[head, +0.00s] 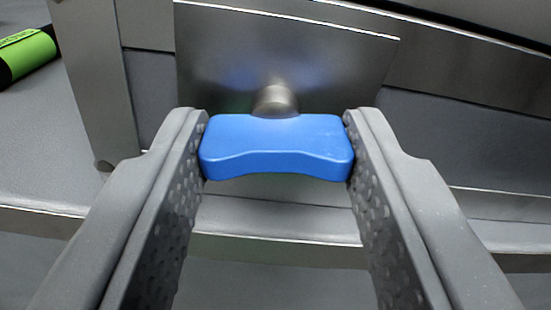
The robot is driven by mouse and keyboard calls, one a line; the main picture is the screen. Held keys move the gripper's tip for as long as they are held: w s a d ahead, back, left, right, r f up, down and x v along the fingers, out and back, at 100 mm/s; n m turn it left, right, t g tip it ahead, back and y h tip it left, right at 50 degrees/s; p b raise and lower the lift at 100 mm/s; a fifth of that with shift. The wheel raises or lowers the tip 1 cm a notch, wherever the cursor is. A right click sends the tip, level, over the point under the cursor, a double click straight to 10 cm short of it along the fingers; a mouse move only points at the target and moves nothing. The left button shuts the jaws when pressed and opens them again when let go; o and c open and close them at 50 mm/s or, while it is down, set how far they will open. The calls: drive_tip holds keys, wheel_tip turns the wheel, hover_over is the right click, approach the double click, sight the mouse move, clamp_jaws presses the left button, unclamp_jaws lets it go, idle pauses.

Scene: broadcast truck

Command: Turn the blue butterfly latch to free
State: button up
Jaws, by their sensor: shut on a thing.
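The blue butterfly latch (276,145) is a wing-shaped blue handle in the middle of the head view. It lies almost level across the picture, on a short metal stem (274,100) that comes out of a shiny metal plate (290,50). My gripper (277,150) is shut on the latch. One grey dimpled finger touches its left end and the other its right end. The fingertips partly cover both ends of the latch.
A green and black marker-like object (27,52) lies on a grey surface at the upper left. A grey upright post (98,85) stands left of the plate. Metal ledges (280,248) run across below the latch, and metal panels fill the upper right.

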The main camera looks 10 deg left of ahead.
drive_tip(key=n, duration=0.4)
drive_tip(key=shift+d, duration=0.1)
drive_tip(key=n, duration=0.3)
drive_tip(key=shift+f, duration=0.1)
drive_tip(key=n+b, duration=0.3)
drive_tip(key=n, duration=0.2)
drive_tip(key=shift+n+b, duration=1.15)
drive_tip(key=shift+n, duration=0.25)
drive_tip(key=shift+a, duration=0.2)
drive_tip(key=o, duration=1)
